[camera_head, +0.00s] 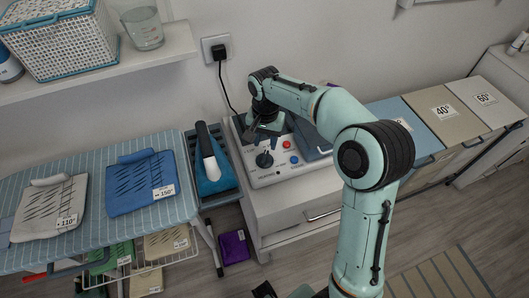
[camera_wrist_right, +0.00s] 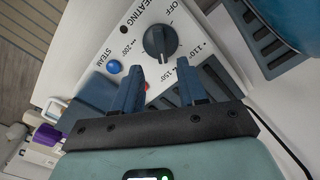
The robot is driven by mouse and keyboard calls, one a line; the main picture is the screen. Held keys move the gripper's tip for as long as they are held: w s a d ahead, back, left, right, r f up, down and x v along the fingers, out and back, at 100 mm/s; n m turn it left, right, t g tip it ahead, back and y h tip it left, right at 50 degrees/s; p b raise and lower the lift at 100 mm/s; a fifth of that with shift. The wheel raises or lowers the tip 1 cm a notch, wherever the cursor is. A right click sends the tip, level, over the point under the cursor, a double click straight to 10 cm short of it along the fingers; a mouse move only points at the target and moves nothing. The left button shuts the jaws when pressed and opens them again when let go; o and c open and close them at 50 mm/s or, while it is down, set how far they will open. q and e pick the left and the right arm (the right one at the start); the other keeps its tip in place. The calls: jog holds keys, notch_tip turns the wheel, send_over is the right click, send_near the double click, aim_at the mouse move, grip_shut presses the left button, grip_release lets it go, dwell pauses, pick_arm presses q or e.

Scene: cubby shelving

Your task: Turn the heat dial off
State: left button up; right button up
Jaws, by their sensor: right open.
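The heat dial (camera_wrist_right: 160,42) is a round black knob with a raised bar, on a white panel marked OFF, HEATING, 110°, 150° and 200°. A light mark shows at its lower end, toward the 150° side; the exact setting is hard to read. In the head view the dial (camera_head: 264,160) is at the left of the control panel (camera_head: 280,175). My right gripper (camera_wrist_right: 160,68) is open. Its fingertips are just short of the dial, one toward each side, with no contact visible. In the head view the right gripper (camera_head: 268,136) is above the panel. My left gripper is not recognisable.
A blue steam button (camera_wrist_right: 114,66) and a red button (camera_head: 286,144) are near the dial. An iron (camera_head: 211,165) rests on a stand left of the panel. The ironing board (camera_head: 90,215) is further left; labelled bins (camera_head: 445,112) are at right.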

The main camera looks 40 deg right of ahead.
aim_at(265, 155)
notch_tip(265, 155, down, 7)
jog(key=shift+w+r+b, duration=0.1)
jog(key=shift+r+b, duration=0.1)
jog(key=shift+b, duration=0.1)
grip_shut()
